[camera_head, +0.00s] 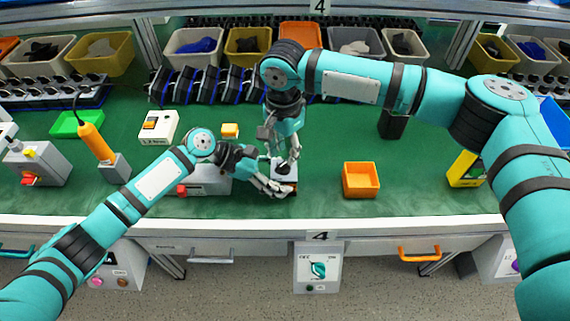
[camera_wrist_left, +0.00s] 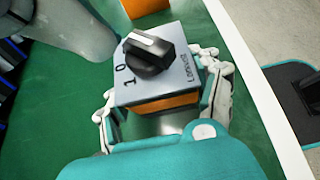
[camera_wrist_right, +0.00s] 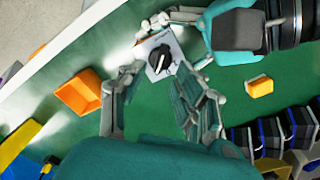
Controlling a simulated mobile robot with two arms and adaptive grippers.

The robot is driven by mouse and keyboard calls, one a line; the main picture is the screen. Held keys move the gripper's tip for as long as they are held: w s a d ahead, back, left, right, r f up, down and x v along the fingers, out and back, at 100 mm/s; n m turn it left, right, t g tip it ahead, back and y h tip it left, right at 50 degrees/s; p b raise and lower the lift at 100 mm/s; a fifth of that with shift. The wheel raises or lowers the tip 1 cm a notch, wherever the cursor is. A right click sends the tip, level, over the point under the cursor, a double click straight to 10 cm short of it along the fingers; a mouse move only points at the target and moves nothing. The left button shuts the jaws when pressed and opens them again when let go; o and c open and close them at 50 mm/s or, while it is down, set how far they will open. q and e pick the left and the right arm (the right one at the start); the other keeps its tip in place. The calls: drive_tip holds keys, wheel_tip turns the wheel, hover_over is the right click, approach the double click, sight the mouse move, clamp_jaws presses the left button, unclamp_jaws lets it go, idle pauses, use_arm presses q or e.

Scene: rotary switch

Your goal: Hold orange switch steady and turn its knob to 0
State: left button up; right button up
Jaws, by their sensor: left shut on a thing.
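The orange switch (camera_wrist_left: 165,104) has a grey top face marked 1, 0 and "L.Switch", and an orange lower body. Its black knob (camera_wrist_left: 148,54) with a pale pointer bar stands on that face. I cannot tell exactly which mark the knob points at. My left gripper (camera_head: 284,190) is shut on the switch's body, with one finger on each side in the left wrist view. My right gripper (camera_head: 287,165) is above the switch, pointing down. In the right wrist view its fingers (camera_wrist_right: 158,88) are spread and empty, with the knob (camera_wrist_right: 162,60) beyond them, apart from it.
An open orange box (camera_head: 361,180) stands right of the switch. A small yellow block (camera_head: 230,130) and a white switch box (camera_head: 158,127) lie behind the left arm. The table's front edge (camera_head: 400,222) is close. Green table between box and yellow stand (camera_head: 466,168) is free.

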sight(284, 164)
drive_tip(key=shift+f, duration=1.55)
drive_tip(key=shift+c, duration=0.2)
clamp_jaws()
